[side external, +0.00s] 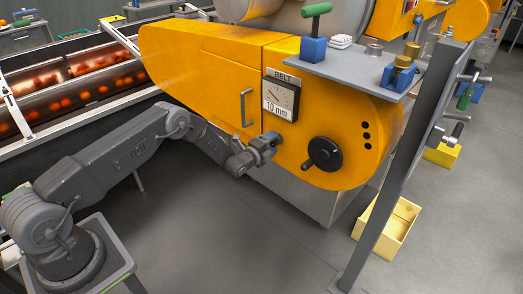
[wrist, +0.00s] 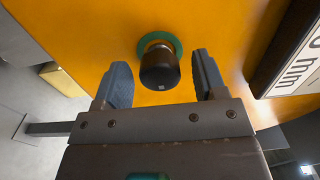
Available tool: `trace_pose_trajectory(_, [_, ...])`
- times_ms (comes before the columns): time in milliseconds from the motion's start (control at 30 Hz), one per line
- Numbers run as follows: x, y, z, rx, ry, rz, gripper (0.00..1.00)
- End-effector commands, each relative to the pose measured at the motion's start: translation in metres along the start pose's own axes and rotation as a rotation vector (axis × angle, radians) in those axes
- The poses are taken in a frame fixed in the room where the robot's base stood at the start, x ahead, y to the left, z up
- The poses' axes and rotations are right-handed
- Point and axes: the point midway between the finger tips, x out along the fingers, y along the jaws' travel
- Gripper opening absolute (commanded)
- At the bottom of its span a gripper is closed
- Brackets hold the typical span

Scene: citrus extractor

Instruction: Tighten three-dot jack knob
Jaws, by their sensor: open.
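In the side view a round black crank knob (side external: 323,153) sits on the orange housing (side external: 220,60), with three black dots (side external: 367,136) in a column to its right. My gripper (side external: 268,142) is near the housing, below the belt gauge (side external: 280,98) and left of the crank knob. In the wrist view a black cylindrical knob (wrist: 160,68) with a green collar (wrist: 176,43) stands on the orange panel, between my gripper's open fingers (wrist: 160,62). A gap shows on each side of it. I see no dots by it and cannot tell whether it is the crank knob.
A grey shelf (side external: 345,67) with blue fixtures (side external: 313,50) overhangs above. A grey upright post (side external: 405,170) stands to the right, with a yellow crate (side external: 403,215) on the floor behind it. A roller conveyor with oranges (side external: 85,75) is at the left.

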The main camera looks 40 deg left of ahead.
Motion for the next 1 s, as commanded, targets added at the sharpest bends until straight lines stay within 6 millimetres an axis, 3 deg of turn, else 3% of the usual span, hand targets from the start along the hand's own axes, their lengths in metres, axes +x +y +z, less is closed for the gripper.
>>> trace_pose_trajectory(167, [-0.019,0.0,0.001,-0.001,-0.001,0.004,0.65])
trace_pose_trajectory(700, [-0.114,0.0,0.001,-0.001,-0.002,0.004,0.65])
trace_pose_trajectory(1000, [-0.135,0.0,0.0,0.001,-0.001,0.001,0.65])
